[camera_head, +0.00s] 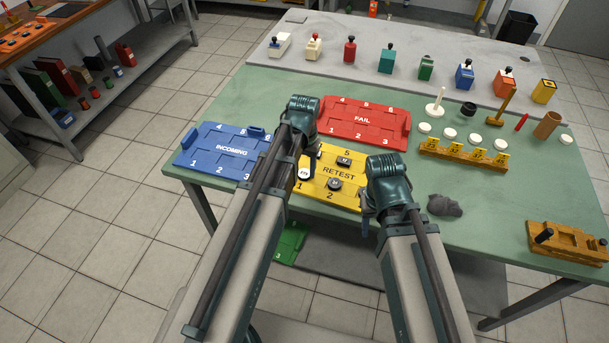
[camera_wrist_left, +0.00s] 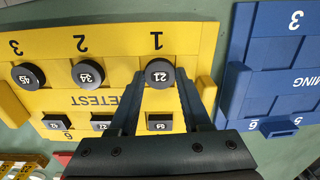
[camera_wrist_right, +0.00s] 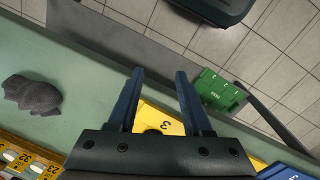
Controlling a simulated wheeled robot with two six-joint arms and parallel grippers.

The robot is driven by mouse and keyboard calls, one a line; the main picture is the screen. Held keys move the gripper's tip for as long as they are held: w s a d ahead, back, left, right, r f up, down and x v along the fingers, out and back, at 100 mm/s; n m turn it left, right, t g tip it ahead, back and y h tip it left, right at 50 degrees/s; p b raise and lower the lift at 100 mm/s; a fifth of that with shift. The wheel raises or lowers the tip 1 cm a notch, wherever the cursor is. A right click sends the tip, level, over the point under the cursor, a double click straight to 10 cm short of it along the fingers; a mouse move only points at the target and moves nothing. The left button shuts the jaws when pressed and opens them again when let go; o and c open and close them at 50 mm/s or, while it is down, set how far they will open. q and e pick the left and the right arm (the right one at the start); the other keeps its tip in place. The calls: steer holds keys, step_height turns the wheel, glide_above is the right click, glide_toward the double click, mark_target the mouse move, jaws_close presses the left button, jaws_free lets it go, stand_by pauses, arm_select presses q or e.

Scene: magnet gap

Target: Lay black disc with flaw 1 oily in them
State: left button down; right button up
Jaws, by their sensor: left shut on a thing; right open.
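My left gripper (camera_head: 306,166) is shut on a round black disc marked 21 (camera_wrist_left: 160,73) at slot 1 of the yellow RETEST tray (camera_head: 319,192). I cannot tell whether the disc touches the tray. Two more round black discs, seemingly marked 34 (camera_wrist_left: 88,73) and 45 (camera_wrist_left: 28,76), are at slots 2 and 3. Several dark square pieces (camera_wrist_left: 57,122) lie in the tray's other row. My right gripper (camera_wrist_right: 158,74) is open and empty near the tray's slot 3 corner. No flaw or oil on any disc can be made out.
The blue INCOMING tray (camera_head: 214,150) is left and the red FAIL tray (camera_head: 366,122) behind. A green PASS tray (camera_wrist_right: 218,90) sits lower down. A grey crumpled cloth (camera_head: 444,206), a yellow-tagged wooden rack (camera_head: 462,154) and a wooden fixture (camera_head: 568,242) are to the right.

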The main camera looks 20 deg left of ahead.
arm_select(q)
steer(key=shift+r+p, duration=2.5)
steer(key=shift+r, duration=0.05)
